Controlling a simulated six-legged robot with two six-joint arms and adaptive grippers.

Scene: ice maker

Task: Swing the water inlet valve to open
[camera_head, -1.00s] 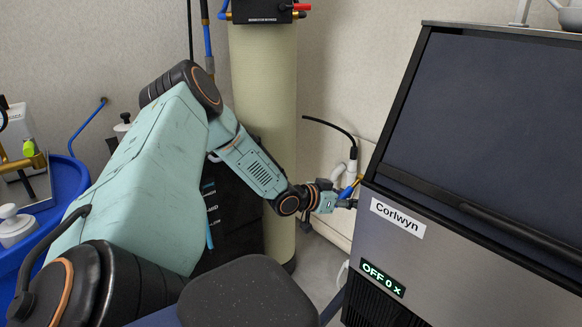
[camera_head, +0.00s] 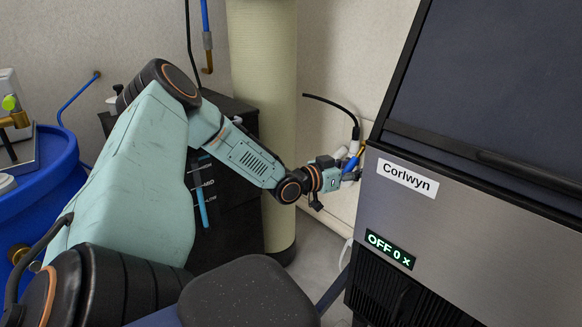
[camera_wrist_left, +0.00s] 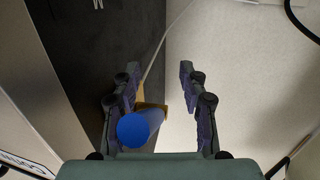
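The water inlet valve shows as a blue round-ended handle (camera_wrist_left: 133,129) with a brass part (camera_wrist_left: 152,106) behind it in the left wrist view. In the head view its blue and brass parts (camera_head: 354,161) sit by the wall, just left of the ice maker (camera_head: 480,235). My left gripper (camera_wrist_left: 160,75) is open, with the blue handle between its fingers, nearer the left finger. I cannot tell whether that finger touches it. In the head view my left gripper (camera_head: 353,174) is at the valve, its fingertips partly hidden by the ice maker's edge. My right gripper is not in view.
The ice maker's display (camera_head: 390,249) reads OFF 0 x. A beige cylinder (camera_head: 262,110) stands behind my left arm, beside a black cabinet (camera_head: 228,215). A black hose (camera_head: 330,101) curves above the valve. A blue barrel (camera_head: 50,190) is at the left.

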